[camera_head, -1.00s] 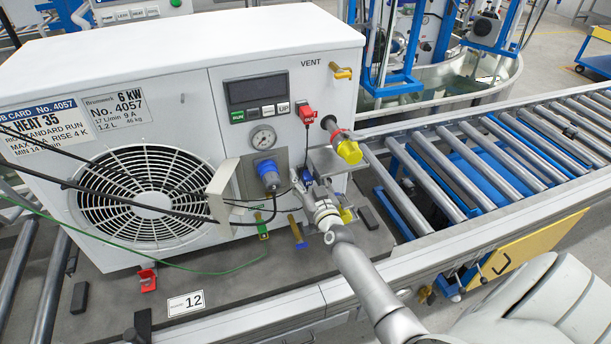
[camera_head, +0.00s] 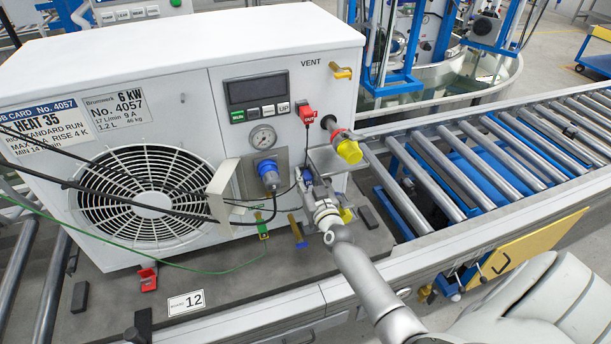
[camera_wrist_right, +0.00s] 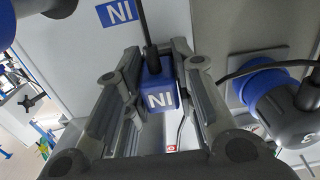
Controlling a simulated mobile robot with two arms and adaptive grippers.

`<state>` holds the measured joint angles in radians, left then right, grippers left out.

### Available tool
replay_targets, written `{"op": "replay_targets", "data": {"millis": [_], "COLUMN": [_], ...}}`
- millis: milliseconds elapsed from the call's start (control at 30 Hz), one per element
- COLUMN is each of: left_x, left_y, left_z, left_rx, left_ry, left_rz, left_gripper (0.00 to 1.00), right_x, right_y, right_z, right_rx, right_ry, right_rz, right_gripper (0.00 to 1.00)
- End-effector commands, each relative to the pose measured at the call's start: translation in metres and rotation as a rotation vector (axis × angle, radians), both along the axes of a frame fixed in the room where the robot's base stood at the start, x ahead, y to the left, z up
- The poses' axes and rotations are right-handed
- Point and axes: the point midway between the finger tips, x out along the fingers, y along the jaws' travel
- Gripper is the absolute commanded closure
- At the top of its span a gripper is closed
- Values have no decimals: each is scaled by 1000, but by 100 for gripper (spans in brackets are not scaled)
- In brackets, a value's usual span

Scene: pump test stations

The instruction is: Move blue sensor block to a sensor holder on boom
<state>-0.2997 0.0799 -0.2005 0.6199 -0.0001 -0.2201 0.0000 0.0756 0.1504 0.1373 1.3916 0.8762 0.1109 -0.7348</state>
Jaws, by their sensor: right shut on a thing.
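The blue sensor block (camera_wrist_right: 160,98), marked IN and shown upside down, sits between the two fingers of my right gripper (camera_wrist_right: 155,88) in the right wrist view. A black cable runs from its far end. The gripper is shut on it. I cannot pick out the boom or a sensor holder with certainty. My left gripper is not in view.
A blue connector (camera_head: 268,172) with a black cable is just left of the gripper. A red and yellow fitting (camera_head: 347,147) sticks out at its upper right. A roller conveyor (camera_head: 480,150) lies right.

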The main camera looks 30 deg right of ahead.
Motion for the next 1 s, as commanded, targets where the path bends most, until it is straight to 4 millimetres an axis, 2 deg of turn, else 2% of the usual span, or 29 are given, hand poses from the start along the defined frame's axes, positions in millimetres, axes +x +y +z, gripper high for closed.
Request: {"op": "replay_targets", "data": {"millis": [333, 1000], "left_x": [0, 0], "left_y": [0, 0], "left_z": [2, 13], "left_rx": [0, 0], "left_ry": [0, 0], "left_rz": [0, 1], "left_gripper": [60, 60], "right_x": [-3, -29], "right_y": [1, 7], "right_z": [1, 0], "right_rx": [0, -1], "right_ry": [0, 1], "right_rz": [0, 0], "right_gripper": [100, 100]}}
